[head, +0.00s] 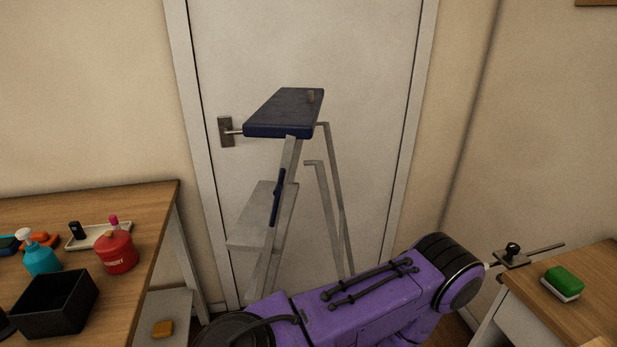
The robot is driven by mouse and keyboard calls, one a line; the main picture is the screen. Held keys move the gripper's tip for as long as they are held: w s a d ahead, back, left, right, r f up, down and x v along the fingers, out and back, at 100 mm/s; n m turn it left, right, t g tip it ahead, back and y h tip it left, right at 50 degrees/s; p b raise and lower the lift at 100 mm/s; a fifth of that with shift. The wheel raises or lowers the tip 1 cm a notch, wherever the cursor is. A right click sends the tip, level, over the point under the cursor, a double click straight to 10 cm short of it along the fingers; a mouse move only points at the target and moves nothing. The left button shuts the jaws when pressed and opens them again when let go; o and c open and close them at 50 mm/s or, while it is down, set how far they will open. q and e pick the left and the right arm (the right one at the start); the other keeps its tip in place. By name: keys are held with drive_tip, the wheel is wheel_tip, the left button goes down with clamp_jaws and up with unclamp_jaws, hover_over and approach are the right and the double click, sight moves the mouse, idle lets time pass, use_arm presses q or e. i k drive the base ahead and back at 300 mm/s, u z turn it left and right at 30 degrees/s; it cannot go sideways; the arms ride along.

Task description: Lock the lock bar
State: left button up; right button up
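A grey stepladder (268,225) with a dark blue top step (285,112) stands in front of the white door. A slim dark blue bar (277,197), which looks like the lock bar, lies steeply along the ladder's side rail below the top. I cannot tell from this view whether it is latched. The ladder's rear legs (325,190) stand apart from the front rails. A purple arm link of mine crosses the bottom of the view in front of the ladder's lower part.
The left table (150,205) holds a black box (55,305), a red canister (116,252) and a teal bottle (40,257). The right table (590,290) holds a green-and-white sponge (563,283).

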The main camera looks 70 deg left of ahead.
sight(279, 187)
drive_tip(key=i, duration=0.85)
drive_tip(key=u, duration=3.2)
drive_tip(key=i, duration=0.5)
drive_tip(key=z, duration=0.75)
drive_tip(key=k, duration=1.3)
drive_tip(key=u, duration=0.8)
